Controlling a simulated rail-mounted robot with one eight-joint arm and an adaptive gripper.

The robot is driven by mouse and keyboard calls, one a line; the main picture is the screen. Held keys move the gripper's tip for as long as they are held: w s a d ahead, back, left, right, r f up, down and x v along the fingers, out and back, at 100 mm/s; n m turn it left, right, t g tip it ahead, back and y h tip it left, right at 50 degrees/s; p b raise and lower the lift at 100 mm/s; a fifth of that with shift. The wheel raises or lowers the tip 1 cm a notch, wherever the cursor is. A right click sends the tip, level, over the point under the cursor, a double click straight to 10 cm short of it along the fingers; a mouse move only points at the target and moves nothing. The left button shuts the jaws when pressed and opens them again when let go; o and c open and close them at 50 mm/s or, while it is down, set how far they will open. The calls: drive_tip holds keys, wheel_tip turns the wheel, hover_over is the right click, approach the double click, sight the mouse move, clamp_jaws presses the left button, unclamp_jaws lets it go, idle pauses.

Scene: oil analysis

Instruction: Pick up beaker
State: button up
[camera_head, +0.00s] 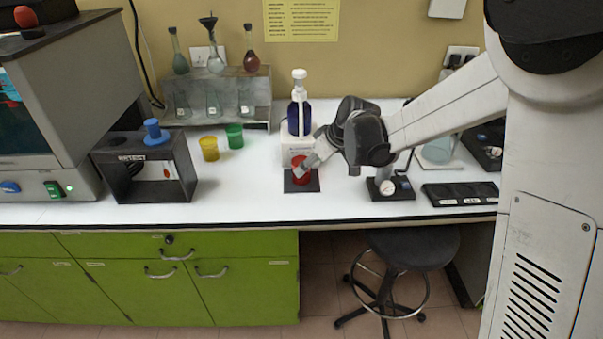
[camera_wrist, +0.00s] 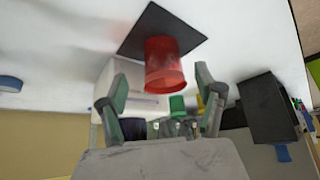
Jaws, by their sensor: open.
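The red beaker (camera_head: 301,172) stands upright on a dark square mat (camera_head: 301,187) on the white bench, in front of the dispenser. In the wrist view the red beaker (camera_wrist: 165,64) appears upside down on its dark mat (camera_wrist: 146,27), just beyond my fingertips. My gripper (camera_head: 312,160) reaches the beaker from the right, and its near finger overlaps part of the beaker in the head view. In the wrist view my gripper (camera_wrist: 160,84) has its two fingers spread wide, with the beaker between their lines and nothing held. I cannot tell whether a finger touches it.
A dispenser with a dark blue bottle (camera_head: 299,115) stands close behind the beaker. Yellow (camera_head: 209,148) and green (camera_head: 234,136) beakers stand to the left. A small stand (camera_head: 390,188) and a dark tray (camera_head: 460,194) are to the right. The bench left of the mat is clear.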

drive_tip(key=shift+x, duration=3.25)
drive_tip(key=shift+s+a, duration=0.1)
drive_tip(key=shift+s, duration=0.1)
drive_tip(key=c, duration=1.4)
drive_tip(key=shift+o, duration=0.2)
drive_tip(key=shift+r, duration=0.1)
